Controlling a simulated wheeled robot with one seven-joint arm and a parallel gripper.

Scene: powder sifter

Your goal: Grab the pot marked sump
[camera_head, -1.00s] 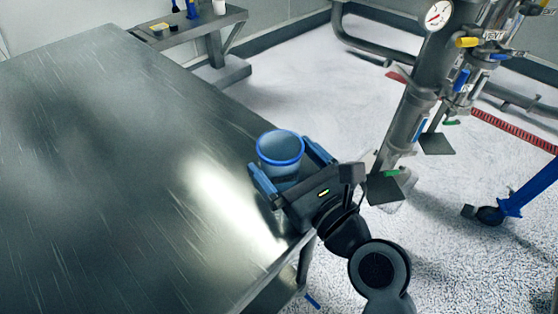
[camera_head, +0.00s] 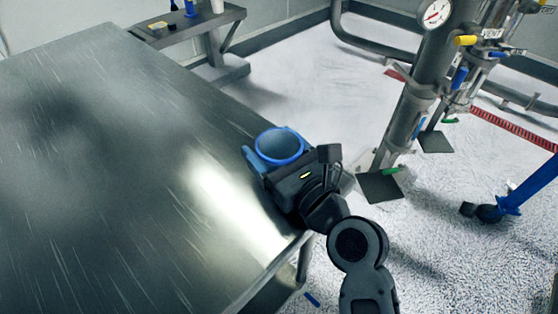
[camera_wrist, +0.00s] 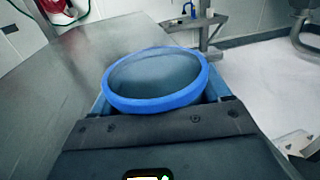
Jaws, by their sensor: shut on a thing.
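A pot with a blue rim (camera_head: 279,146) stands at the right edge of the steel table. Its marking cannot be read. My gripper (camera_head: 273,160) is shut on this pot from the near right side, with blue fingers on either side of it. In the wrist view the pot's rim (camera_wrist: 155,104) shows just beyond the gripper body, between the blue fingers (camera_wrist: 160,105). The pot's lower part is hidden by the gripper.
The steel table (camera_head: 110,180) is bare to the left of the pot. A small side table (camera_head: 190,30) with bottles stands at the back. Steel piping with a gauge (camera_head: 435,14) and a blue-legged stand (camera_head: 525,190) are to the right.

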